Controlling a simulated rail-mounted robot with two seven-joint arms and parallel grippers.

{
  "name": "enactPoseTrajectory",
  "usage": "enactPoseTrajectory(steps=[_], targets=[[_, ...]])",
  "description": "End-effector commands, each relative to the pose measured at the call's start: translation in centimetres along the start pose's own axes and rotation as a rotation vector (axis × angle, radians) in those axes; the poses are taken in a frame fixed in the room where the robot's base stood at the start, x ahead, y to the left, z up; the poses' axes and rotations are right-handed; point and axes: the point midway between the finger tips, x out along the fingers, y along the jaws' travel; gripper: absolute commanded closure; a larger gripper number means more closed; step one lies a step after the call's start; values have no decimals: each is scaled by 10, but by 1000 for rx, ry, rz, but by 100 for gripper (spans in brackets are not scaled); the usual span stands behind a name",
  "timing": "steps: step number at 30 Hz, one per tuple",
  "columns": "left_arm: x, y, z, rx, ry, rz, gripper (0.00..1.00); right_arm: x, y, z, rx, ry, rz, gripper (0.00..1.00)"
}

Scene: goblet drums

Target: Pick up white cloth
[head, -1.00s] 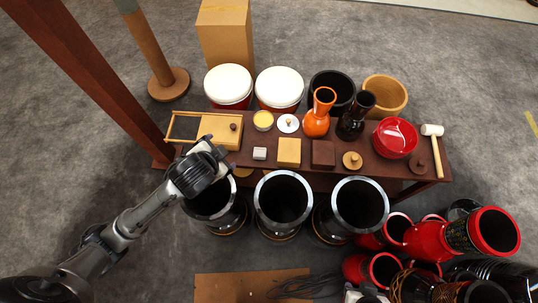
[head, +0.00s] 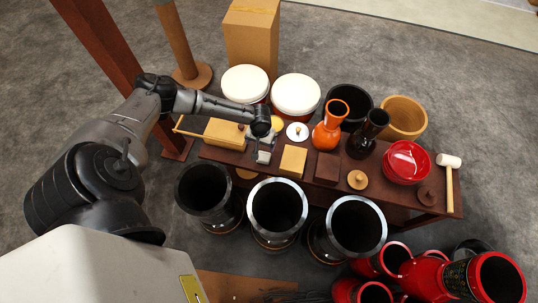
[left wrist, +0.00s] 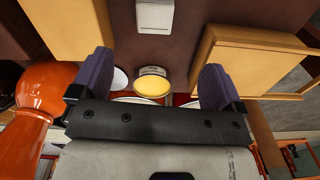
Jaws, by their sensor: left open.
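A small pale square item (head: 263,157), which fits the folded white cloth, lies on the dark wooden table (head: 222,155) near its front edge. It also shows at the top of the left wrist view (left wrist: 155,16). My left gripper (head: 264,142) is over the table right beside it and partly covers its surroundings. In the left wrist view, the open fingers (left wrist: 152,82) are wide apart with nothing held between them, and the pale item lies beyond them. My right gripper is not in view.
A yellow-topped tin (left wrist: 153,82) shows between the fingers. An orange vase (head: 330,125), a wooden block (head: 293,161) and a wooden box (head: 225,133) stand close by. White-topped drums (head: 296,94) stand behind the table; dark drums (head: 277,205) stand in front.

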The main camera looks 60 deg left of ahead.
Motion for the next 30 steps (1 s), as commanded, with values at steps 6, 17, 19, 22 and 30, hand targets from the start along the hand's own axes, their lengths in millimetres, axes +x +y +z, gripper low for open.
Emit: enactPoseTrajectory(steps=[6, 17, 19, 22, 30], targets=[[10, 2, 0, -110, 4, 9, 6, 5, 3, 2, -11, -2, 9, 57], [69, 3, -2, -116, 5, 8, 6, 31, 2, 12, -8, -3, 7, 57], [76, 3, -2, -115, 5, 8, 6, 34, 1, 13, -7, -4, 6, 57], [83, 3, -2, -114, 6, 9, 6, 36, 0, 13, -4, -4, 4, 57], [92, 3, -2, -113, 6, 7, 6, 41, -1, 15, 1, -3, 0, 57]])
